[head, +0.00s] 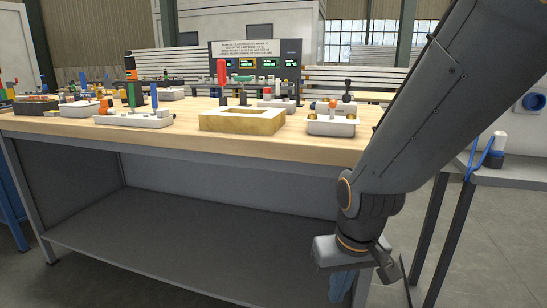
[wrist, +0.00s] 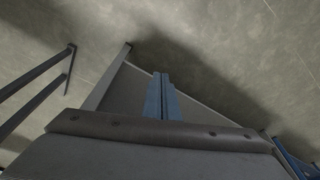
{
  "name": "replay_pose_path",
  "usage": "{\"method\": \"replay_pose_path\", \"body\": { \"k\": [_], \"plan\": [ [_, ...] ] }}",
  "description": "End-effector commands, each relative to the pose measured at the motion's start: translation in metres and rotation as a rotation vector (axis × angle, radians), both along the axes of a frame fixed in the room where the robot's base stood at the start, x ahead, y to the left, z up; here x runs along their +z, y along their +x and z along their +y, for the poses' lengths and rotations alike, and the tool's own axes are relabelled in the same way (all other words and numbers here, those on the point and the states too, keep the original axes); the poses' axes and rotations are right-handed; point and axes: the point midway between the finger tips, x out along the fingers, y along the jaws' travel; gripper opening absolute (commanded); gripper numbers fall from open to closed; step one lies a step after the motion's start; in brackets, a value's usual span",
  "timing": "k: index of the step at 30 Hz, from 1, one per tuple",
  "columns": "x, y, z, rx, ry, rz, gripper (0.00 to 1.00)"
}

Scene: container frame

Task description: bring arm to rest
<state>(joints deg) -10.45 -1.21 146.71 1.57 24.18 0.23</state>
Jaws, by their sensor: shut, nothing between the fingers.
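My arm comes down from the upper right in the head view, in front of the workbench's right end. My gripper (head: 340,288) hangs below the tabletop level, pointing down, partly hidden by its own wrist parts. In the wrist view its blue fingers (wrist: 161,80) are together with nothing between them. No object touches it that I can see.
The workbench (head: 250,148) holds a yellow frame block (head: 242,121), grey fixtures (head: 331,126) and several coloured parts. Its lower shelf (head: 180,235) is bare. A grey side table (head: 515,170) stands at right. Open floor shows in the wrist view (wrist: 240,60).

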Motion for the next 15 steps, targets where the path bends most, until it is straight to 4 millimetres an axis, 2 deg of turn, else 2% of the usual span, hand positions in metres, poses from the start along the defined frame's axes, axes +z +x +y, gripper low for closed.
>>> {"method": "replay_pose_path", "body": {
  "k": [1,7,15],
  "plan": [
    [-0.008,-0.003,0.014,0.036,0.001,0.008,0.0],
    [-0.029,-0.028,0.07,0.187,0.004,0.056,0.0],
    [-0.046,-0.061,0.114,0.326,-0.001,0.106,0.0]
  ]
}}
